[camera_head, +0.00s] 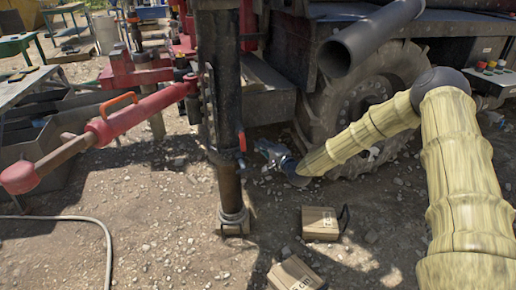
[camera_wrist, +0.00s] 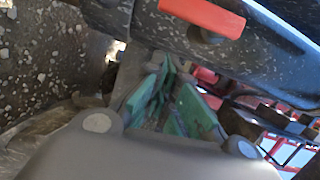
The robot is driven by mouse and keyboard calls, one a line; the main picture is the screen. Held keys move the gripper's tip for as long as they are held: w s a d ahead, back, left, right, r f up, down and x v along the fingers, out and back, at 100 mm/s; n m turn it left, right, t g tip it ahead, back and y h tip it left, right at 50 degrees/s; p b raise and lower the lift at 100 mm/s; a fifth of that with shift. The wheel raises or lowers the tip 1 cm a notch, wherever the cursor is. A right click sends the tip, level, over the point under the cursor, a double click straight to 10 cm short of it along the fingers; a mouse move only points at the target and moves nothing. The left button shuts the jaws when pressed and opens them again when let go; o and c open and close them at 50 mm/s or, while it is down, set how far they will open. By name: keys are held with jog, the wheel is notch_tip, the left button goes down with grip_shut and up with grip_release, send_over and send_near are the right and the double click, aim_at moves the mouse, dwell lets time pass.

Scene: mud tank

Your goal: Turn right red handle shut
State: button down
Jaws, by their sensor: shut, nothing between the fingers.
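A small red handle (camera_head: 242,141) hangs nearly upright on the right side of the dark vertical post (camera_head: 228,185). In the wrist view a red handle (camera_wrist: 203,14) lies across the dark metal at the top, beyond the fingertips. My gripper (camera_head: 263,146) is low, just right of the post and a little below the handle, apart from it as far as I can tell. In the wrist view my gripper (camera_wrist: 170,72) shows green finger pads; it is shut with nothing held. Its fingertips are small and partly hidden in the head view.
A large tyre (camera_head: 375,95) stands behind my forearm. A dark pipe (camera_head: 370,38) juts out above it. Two brown boxes (camera_head: 320,223) (camera_head: 295,274) lie on the gravel. A red cylinder with an orange handle (camera_head: 118,103) is at left. A grey hose (camera_head: 100,225) crosses the ground.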

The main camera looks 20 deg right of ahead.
jog(key=p+v, duration=0.1)
jog(key=v, duration=0.9)
jog(key=shift+d, duration=0.25)
jog(key=shift+f, duration=0.1)
jog(key=s+a+f+n+g, duration=0.2)
jog(key=s+a+f+g, duration=0.1)
jog(key=s+a+f, duration=0.4)
jog(key=s+a+f+n+g, duration=0.35)
jog(key=s+a+f, duration=0.3)
jog(key=f, duration=0.35)
jog(key=s+a+f+n+g+h, duration=0.1)
jog(key=s+f+n+g, duration=0.3)
jog(key=s, duration=0.7)
jog(key=s+a+f+n+g+h, duration=0.1)
jog(key=s+f+g, duration=0.2)
jog(key=s+f, duration=0.65)
jog(key=s+d+r+n+g+h, duration=0.1)
jog(key=s+n+g, duration=0.1)
jog(key=s, duration=0.6)
jog(key=s+d+r+n+g+h, duration=0.1)
jog(key=s+d+g, duration=0.1)
jog(key=s, duration=0.7)
notch_tip(320, 180, up, 20)
jog(key=p, duration=2)
jog(key=shift+s+h, duration=0.3)
